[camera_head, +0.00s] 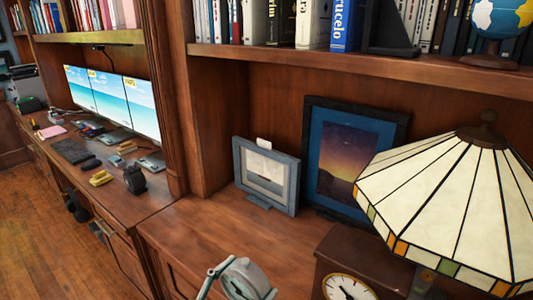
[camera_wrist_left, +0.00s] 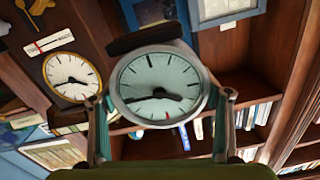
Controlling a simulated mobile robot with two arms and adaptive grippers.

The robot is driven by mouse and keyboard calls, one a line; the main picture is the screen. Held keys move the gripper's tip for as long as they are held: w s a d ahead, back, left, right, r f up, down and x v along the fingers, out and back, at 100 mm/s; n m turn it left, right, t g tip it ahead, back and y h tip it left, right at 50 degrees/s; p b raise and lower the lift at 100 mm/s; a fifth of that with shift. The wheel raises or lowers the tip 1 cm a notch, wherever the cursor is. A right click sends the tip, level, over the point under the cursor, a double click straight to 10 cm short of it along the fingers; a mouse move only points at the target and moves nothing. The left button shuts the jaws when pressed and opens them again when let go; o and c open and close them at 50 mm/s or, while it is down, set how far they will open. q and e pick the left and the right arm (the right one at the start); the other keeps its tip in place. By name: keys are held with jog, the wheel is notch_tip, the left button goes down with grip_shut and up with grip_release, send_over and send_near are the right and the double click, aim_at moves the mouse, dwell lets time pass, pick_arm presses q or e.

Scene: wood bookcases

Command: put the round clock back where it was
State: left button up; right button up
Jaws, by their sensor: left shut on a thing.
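The round clock (camera_wrist_left: 158,84) has a grey-green rim, a pale face and dark hands. My left gripper (camera_wrist_left: 164,100) is shut on it, one finger on each side of its rim. In the head view the same clock (camera_head: 247,281) shows at the bottom edge, partly cut off, with a finger of my left gripper (camera_head: 230,277) on its left. It appears to be held above the wooden counter (camera_head: 195,231), left of the brown mantel clock (camera_head: 347,288). My right gripper is not in view.
A stained-glass lamp (camera_head: 465,205) overhangs the mantel clock. A small grey frame (camera_head: 268,174) and a larger dark-framed picture (camera_head: 350,158) stand at the back of the counter. The counter is bare left of the mantel clock. A book shelf (camera_head: 340,66) hangs above.

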pick_arm(q)
jog(key=s+a+r+n+t+y, duration=0.2)
jog(key=s+a+n+t+y, duration=0.1)
jog(key=a+n+y, duration=0.4)
jog(key=a+y, duration=0.3)
jog(key=a, duration=0.4)
jog(key=shift+s, duration=0.1)
jog(key=s+f, duration=0.2)
jog(key=s, duration=0.5)
jog(key=shift+s+f, duration=0.35)
jog(key=shift+s, duration=0.05)
